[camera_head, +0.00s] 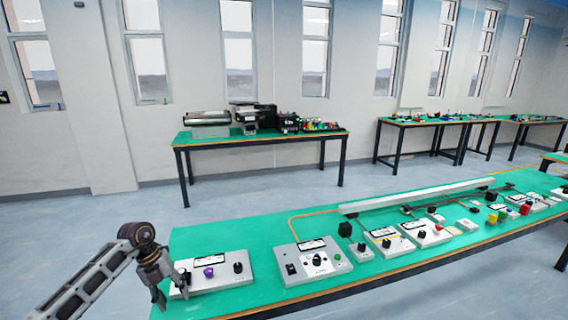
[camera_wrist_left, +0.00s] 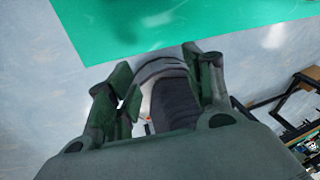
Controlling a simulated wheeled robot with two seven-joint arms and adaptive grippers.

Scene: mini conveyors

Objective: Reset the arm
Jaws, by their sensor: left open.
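My left arm comes in from the lower left in the head view. Its gripper (camera_head: 172,294) is open and points down at the left end of the green table (camera_head: 250,240). It overlaps the left edge of a white control box (camera_head: 236,270) with a purple knob (camera_head: 208,272) and black knobs. I cannot tell whether it touches the box. In the left wrist view the gripper's fingers (camera_wrist_left: 160,88) stand apart, and a dark rounded form shows between them that I cannot identify. My right gripper is not in view.
A second control box (camera_head: 312,262) and several smaller switch units stand further right on the same table. A long white bar (camera_head: 415,196) lies along its back. Another green table (camera_head: 262,139) with machines stands by the wall. Open floor (camera_head: 250,198) lies between.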

